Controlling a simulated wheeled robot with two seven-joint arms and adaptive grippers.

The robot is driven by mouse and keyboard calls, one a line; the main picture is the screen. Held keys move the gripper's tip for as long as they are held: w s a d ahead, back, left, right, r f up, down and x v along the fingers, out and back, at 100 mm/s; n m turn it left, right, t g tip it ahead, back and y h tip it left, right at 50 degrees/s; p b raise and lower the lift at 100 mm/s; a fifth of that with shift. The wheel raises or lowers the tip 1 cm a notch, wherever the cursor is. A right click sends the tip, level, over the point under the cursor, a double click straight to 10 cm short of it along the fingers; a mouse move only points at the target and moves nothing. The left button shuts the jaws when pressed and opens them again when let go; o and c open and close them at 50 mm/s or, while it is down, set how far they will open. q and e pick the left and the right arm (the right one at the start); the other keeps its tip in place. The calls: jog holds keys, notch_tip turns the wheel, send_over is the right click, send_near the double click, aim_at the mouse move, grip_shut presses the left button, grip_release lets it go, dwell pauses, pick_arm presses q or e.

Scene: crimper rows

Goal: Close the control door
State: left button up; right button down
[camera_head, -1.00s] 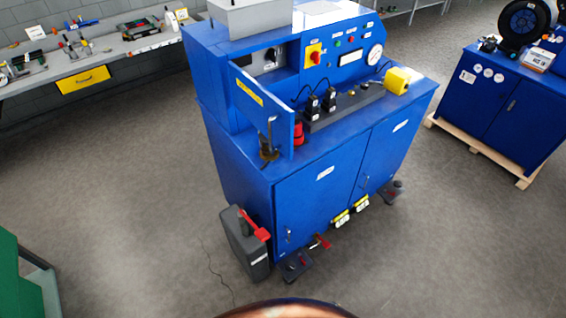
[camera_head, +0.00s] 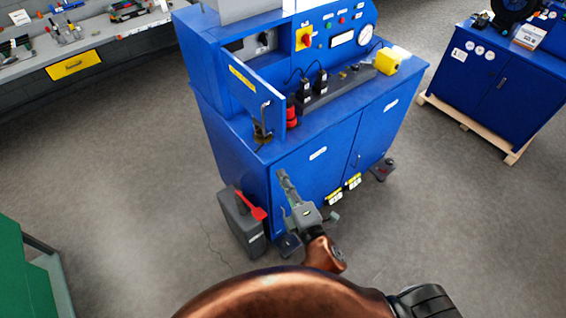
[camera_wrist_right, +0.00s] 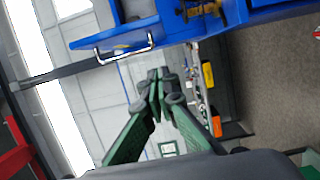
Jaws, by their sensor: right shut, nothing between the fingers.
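The control door (camera_head: 252,90) is a blue panel with a yellow label. It stands open, swung out from the upper left of the blue machine (camera_head: 318,160), with the dark compartment (camera_head: 252,46) behind it partly exposed. A metal handle (camera_head: 264,118) is near its free edge. My right gripper (camera_head: 283,176) is shut and empty, in front of the machine's lower cabinet in the picture, below the door and apart from it. In the right wrist view the shut fingers (camera_wrist_right: 157,80) point towards a blue panel with a silver handle (camera_wrist_right: 123,49), which appears to be this door.
Red and black parts (camera_head: 292,114) and a grey rail stand on the machine's ledge beside the door. A dark grey case (camera_head: 240,222) with a red part stands on the floor at the machine's left. Another blue cabinet (camera_head: 490,85) is at right.

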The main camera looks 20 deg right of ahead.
jog(key=w+d+p, duration=0.2)
jog(key=w+d, duration=0.1)
jog(key=w, duration=0.7)
jog(key=shift+w, duration=0.3)
jog(key=shift+a, duration=0.1)
